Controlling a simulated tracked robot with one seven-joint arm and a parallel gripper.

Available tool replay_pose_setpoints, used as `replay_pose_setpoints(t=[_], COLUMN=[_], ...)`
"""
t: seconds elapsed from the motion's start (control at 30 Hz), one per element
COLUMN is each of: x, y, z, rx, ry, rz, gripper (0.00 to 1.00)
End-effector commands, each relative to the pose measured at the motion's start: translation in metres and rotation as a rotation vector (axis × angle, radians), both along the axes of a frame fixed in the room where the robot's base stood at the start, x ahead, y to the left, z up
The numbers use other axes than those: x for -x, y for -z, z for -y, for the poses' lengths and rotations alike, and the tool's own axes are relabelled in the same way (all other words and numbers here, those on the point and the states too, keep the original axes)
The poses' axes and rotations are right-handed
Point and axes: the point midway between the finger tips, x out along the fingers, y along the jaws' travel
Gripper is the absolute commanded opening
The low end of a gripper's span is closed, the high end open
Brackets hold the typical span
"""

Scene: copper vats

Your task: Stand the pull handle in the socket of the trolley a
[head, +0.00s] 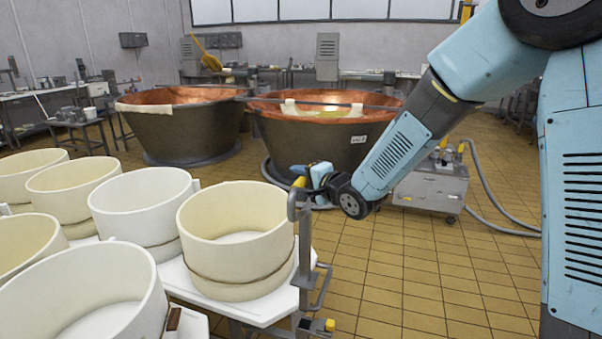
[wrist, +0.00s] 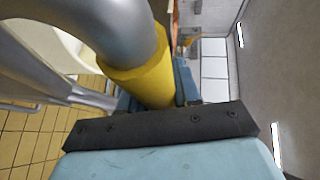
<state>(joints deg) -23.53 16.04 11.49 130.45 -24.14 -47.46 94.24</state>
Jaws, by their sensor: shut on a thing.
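My gripper (head: 308,181) is shut on the pull handle, a grey metal tube with a yellow sleeve (head: 299,183). In the wrist view the yellow sleeve (wrist: 143,78) lies against the dark jaw bar, and the thick grey tube curves away to the upper left. In the head view the handle is beside the right corner of a white-topped trolley (head: 262,309), in front of a grey upright post (head: 305,245) or in line with it. I cannot tell whether they touch. No socket is clearly visible, and no label shows which trolley is trolley a.
Cream tubs (head: 237,245) crowd the white top at left. A grey loop bar (head: 322,288) and a yellow knob (head: 330,325) stick out at its right side. Copper vats (head: 325,125) stand behind. A wheeled steel unit (head: 432,187) with a hose is at right. The tiled floor (head: 420,270) is clear.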

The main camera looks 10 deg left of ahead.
Motion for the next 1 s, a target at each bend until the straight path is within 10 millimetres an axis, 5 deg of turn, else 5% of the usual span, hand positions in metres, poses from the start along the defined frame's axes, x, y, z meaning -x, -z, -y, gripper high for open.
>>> replay_pose_setpoints(t=[1.0], x=[0.0], y=[0.036], z=[-0.001], rx=[-0.002], ry=[-0.001], rz=[0.004], gripper=[0.0])
